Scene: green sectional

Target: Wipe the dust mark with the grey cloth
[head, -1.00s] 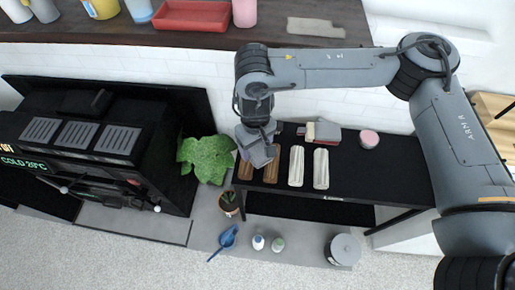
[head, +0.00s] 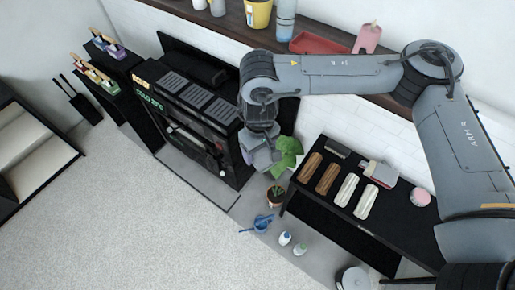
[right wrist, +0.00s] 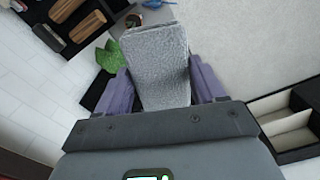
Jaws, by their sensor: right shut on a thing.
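The grey cloth (right wrist: 158,62) is a thick, rough-textured piece held between the purple fingers of my right gripper (right wrist: 161,84) in the right wrist view. In the head view my right gripper (head: 262,157) hangs pointing down in front of the black oven's right side, beside the green plant. I cannot separate the cloth from the gripper there. The dust mark does not show in either view now; my right arm covers part of the dark wooden shelf (head: 222,32). My left gripper is not in view.
A red tray (head: 321,43), a pink bottle (head: 368,39) and a yellow cup (head: 258,14) stand on the shelf. The black table (head: 402,228) holds brown and pale oblong pieces. A potted plant (head: 287,160) stands near the gripper. Open carpet (head: 150,235) lies at lower left.

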